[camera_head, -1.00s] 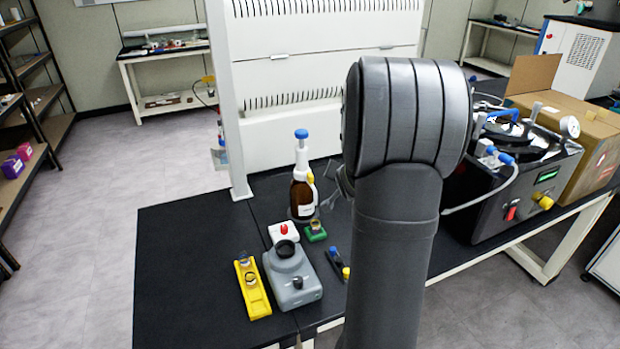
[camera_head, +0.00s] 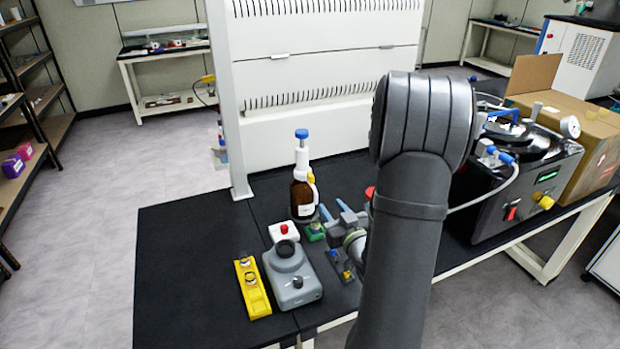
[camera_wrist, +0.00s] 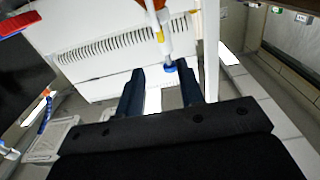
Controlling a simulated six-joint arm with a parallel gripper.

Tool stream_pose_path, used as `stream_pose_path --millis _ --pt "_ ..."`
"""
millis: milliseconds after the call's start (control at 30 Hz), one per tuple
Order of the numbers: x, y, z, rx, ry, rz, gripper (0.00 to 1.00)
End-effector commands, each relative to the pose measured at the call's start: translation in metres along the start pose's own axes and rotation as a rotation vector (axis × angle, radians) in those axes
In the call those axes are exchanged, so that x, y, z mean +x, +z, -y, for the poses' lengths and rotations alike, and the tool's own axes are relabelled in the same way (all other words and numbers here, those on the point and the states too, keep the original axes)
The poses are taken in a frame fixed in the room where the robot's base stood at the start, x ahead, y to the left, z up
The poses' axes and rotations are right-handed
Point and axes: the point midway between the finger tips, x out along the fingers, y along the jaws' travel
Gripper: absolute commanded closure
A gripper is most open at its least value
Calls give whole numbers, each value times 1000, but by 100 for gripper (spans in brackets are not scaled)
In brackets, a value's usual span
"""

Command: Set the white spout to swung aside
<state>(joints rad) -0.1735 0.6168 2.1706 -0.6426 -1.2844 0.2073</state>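The amber bottle (camera_head: 302,198) stands on the black bench with a white dispenser head, a blue cap (camera_head: 303,134) and a yellow part. The white spout (camera_head: 315,187) appears as a thin white piece on the bottle's right side, hanging down. My gripper (camera_head: 333,206) is just right of the bottle, its two blue-grey fingers apart and pointing toward it. I see nothing held. Whether a finger touches the spout cannot be told.
A grey device (camera_head: 291,277), a yellow rack (camera_head: 252,288) and a small green block (camera_head: 313,232) are in front of the bottle. A white louvred cabinet (camera_head: 320,70) stands behind. A black machine (camera_head: 520,190) is at the right. The bench's left part is clear.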

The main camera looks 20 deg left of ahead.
Motion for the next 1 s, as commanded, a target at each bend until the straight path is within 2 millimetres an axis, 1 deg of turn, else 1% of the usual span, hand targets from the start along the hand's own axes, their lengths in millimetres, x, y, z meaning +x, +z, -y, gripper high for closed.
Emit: stream_pose_path --millis 33,400,600,700,800,1000 --pt "10 0 1 0 -4 0 65" --pt "91 1 1 1 -3 1 65" --pt "129 1 1 2 -1 1 65" --pt "142 0 1 2 -1 1 65" --pt "151 1 0 2 0 2 65" --pt "156 0 0 2 1 1 65"
